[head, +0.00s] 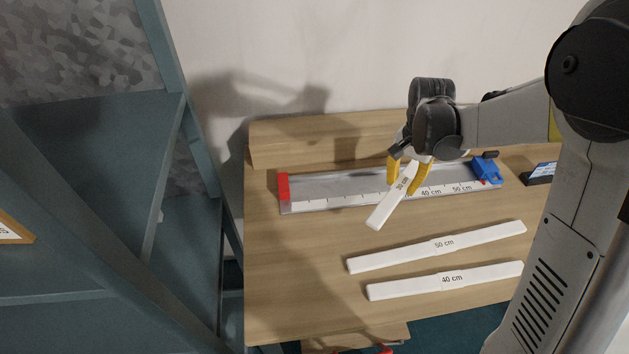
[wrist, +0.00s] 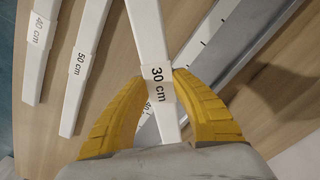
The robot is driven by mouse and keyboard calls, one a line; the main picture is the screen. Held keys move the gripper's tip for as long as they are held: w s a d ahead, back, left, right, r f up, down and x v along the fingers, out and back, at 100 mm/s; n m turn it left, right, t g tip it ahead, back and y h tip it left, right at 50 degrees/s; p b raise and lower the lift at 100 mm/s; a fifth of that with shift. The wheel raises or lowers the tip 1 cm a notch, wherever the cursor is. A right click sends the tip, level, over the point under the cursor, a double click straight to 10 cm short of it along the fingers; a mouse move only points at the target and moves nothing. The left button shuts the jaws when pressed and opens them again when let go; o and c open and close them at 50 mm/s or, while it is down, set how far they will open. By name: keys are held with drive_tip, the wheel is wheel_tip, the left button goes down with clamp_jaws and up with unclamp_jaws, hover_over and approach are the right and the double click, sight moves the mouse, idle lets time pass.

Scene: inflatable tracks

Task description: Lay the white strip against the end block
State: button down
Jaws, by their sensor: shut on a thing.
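My gripper (head: 405,184) has its yellow fingers shut on a white strip labelled 30 cm (head: 384,209), gripping it at its label. In the wrist view the strip (wrist: 150,35) runs between the fingertips (wrist: 158,82). In the head view the strip slants across the grey measuring track (head: 330,187), its near end reaching past the track's front edge. I cannot tell its exact height above the track. A red end block (head: 283,187) stands at the track's left end, well apart from the strip. A blue clamp-like piece (head: 487,170) sits at the right end.
Two white strips, 50 cm (head: 400,255) and 40 cm (head: 405,286), lie on the wooden table (head: 290,290) in front of the track. A dark device (head: 540,174) lies at the right. A blue-grey shelf frame (head: 150,200) stands left of the table. The table's left front is clear.

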drive_tip(key=w+r+m, duration=0.3)
drive_tip(key=w+m, duration=0.2)
drive_tip(key=m, duration=0.2)
drive_tip(key=m+b, duration=0.2)
drive_tip(key=b, duration=0.2)
hover_over(350, 189)
wheel_tip(350, 189, down, 7)
drive_tip(key=shift+r, duration=0.15)
drive_tip(key=shift+f+b, duration=0.85)
drive_tip(key=shift+f, duration=1)
drive_tip(key=shift+f, duration=0.1)
drive_tip(key=shift+f, duration=0.15)
drive_tip(key=c, duration=1.1)
unclamp_jaws()
drive_tip(key=shift+c, duration=0.2)
